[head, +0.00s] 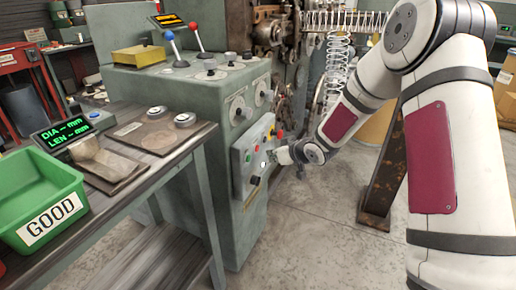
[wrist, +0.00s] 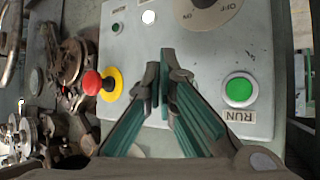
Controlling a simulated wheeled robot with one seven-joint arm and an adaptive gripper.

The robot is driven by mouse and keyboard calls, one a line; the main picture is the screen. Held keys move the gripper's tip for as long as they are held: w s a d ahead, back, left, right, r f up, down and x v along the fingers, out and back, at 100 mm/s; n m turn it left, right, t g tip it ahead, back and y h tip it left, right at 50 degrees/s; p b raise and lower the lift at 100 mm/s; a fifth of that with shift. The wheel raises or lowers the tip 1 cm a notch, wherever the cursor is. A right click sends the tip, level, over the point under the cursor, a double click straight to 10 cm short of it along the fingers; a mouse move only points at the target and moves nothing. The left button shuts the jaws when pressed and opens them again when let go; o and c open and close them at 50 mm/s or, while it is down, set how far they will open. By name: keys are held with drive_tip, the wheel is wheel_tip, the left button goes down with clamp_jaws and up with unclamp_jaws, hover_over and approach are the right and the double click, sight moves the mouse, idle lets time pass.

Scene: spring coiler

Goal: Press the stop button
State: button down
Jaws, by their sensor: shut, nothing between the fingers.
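The grey control panel (head: 241,184) is on the front of the green machine and also fills the wrist view (wrist: 205,55). In the wrist view, a red mushroom button with a yellow collar (wrist: 97,83) is left of my gripper (wrist: 160,80). A green button labelled RUN (wrist: 239,90) is on the right. The fingers hide part of the panel; I cannot read a stop label.
A dark rotary knob with an ON/OFF plate (wrist: 205,14) is at the top of the wrist view. Machine parts (wrist: 62,60) crowd its left. In the head view, a bench with a green GOOD bin (head: 45,205) is left, and a rusty post (head: 382,180) right.

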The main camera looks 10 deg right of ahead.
drive_tip(key=shift+s+d+p, duration=0.6)
drive_tip(key=shift+s+d, duration=0.4)
drive_tip(key=shift+d, duration=0.25)
drive_tip(key=shift+r, duration=0.1)
drive_tip(key=s+d+r+m+g+h, duration=0.2)
drive_tip(key=s+d+r+h, duration=0.1)
drive_tip(key=s+r, duration=0.6)
drive_tip(key=s+d+r+m+g+h, duration=0.1)
drive_tip(key=s+d+r+g+h, duration=0.2)
drive_tip(key=s+r, duration=0.65)
drive_tip(key=s+a+r+m+g+y, duration=0.1)
drive_tip(key=s+a+g, duration=0.15)
drive_tip(key=s, duration=1.35)
drive_tip(key=s+a+r+m+g+y, duration=0.15)
drive_tip(key=s+a, duration=0.25)
drive_tip(key=s, duration=1.3)
wheel_tip(320, 180, up, 20)
drive_tip(key=t+p, duration=0.3)
drive_tip(key=p, duration=1.6)
drive_tip(key=shift+w+a+f+n+h, duration=0.15)
drive_tip(key=shift+w+a+n+h, duration=0.1)
drive_tip(key=shift+w+n+h, duration=0.1)
